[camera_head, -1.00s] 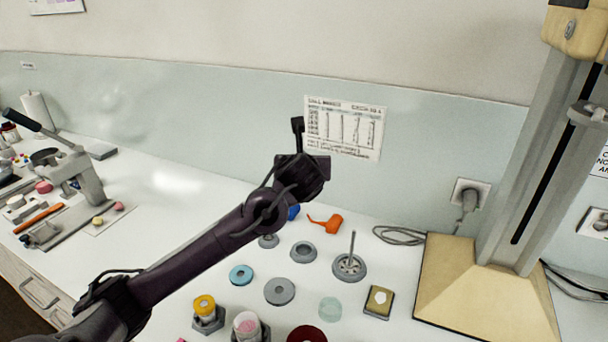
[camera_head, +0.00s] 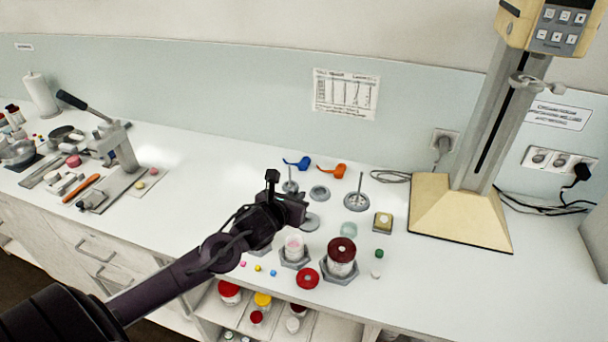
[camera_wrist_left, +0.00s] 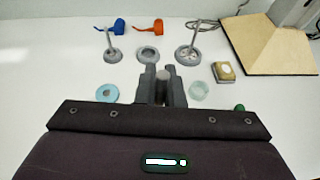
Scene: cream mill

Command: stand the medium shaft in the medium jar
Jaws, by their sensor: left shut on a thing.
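My left gripper (camera_head: 296,208) is over the bench, behind the jars in the head view. In the left wrist view its fingers (camera_wrist_left: 163,88) are shut on a grey rod-like piece (camera_wrist_left: 162,82), seen nearly end-on, which looks like the medium shaft. The rest of it is hidden. The medium jar (camera_head: 294,248) seems to be the open one with pink contents, upright in a grey hexagonal holder, in front of the gripper and apart from it. An empty grey ring stand (camera_head: 319,193) lies between two stands with rods. My right gripper is not in view.
A jar with a dark red top (camera_head: 341,256) stands right of the pink one. A red ring (camera_head: 307,279) lies in front. A rod in its stand (camera_head: 357,201), a yellowish block (camera_head: 382,222) and the beige machine base (camera_head: 460,210) are to the right.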

